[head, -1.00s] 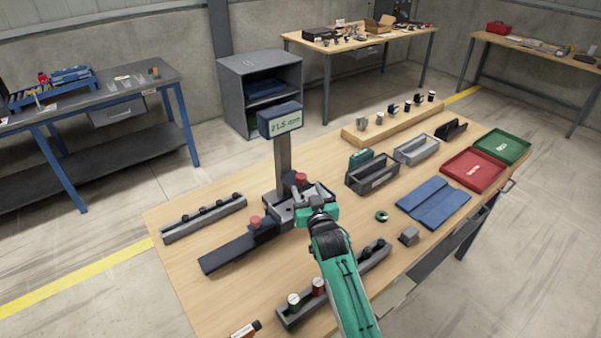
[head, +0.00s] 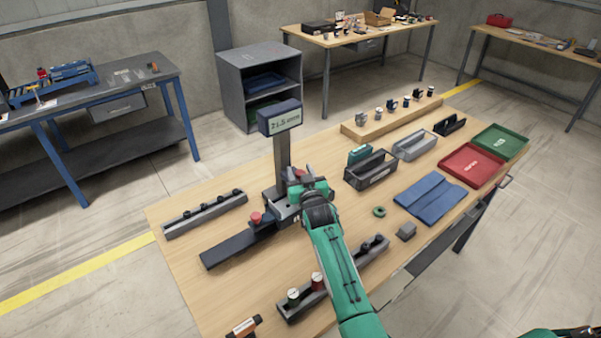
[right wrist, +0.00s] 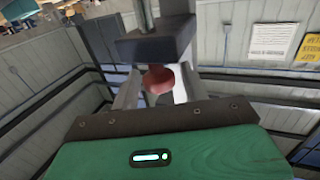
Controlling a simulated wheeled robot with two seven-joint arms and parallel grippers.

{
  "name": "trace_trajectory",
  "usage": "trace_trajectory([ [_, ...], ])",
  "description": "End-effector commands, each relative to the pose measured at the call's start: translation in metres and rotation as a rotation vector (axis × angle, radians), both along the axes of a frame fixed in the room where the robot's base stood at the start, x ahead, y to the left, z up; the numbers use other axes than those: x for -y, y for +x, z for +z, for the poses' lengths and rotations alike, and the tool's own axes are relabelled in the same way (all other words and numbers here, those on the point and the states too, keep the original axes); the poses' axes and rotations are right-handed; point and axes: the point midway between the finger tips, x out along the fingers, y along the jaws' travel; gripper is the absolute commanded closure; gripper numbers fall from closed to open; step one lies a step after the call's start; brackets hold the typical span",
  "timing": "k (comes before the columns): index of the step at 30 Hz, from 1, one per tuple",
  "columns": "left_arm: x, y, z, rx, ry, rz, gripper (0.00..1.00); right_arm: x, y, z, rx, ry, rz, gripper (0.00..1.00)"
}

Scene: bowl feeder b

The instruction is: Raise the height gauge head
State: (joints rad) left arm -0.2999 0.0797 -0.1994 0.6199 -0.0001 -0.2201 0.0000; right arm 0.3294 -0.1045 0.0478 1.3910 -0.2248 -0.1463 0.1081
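The height gauge is a dark upright column (head: 283,153) with a blue-framed display (head: 280,117) on top, which seems to read 21.5 mm. Its dark head also shows in the right wrist view (right wrist: 155,45), with a red knob (right wrist: 160,79) below it. My right gripper (head: 308,186) is at the gauge's lower front and hides part of it. In the right wrist view its fingers (right wrist: 158,92) stand on either side of the red knob, with gaps that look open. Contact with the knob cannot be made out.
A dark bar (head: 232,246) with a red knob (head: 256,218) lies left of the gauge. Slotted racks (head: 205,214) lie on the table; another is under my right arm. Dark bins (head: 370,170), a blue cloth (head: 431,197) and red and green trays lie right.

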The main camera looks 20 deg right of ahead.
Motion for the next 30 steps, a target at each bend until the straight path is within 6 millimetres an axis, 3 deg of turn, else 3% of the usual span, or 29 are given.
trace_trajectory([
  [1, 0.000, 0.000, 0.000, 0.000, 0.000, 0.000, 0.64, 0.000, 0.000, 0.000, 0.000, 0.000, 0.000, 0.65],
  [6, 0.000, 0.000, 0.000, 0.000, 0.000, 0.000, 0.64, 0.000, 0.000, 0.000, 0.000, 0.000, 0.000, 0.99],
  [12, 0.000, 0.000, 0.003, 0.001, 0.000, 0.000, 0.64, 0.000, 0.000, 0.005, 0.001, 0.000, 0.000, 1.00],
  [21, 0.000, 0.001, 0.026, 0.001, 0.000, 0.000, 0.64, 0.000, 0.000, 0.045, 0.005, 0.001, 0.000, 1.00],
  [30, 0.000, 0.001, 0.025, 0.001, 0.000, -0.001, 0.64, 0.000, 0.001, 0.048, 0.010, 0.000, 0.000, 1.00],
])
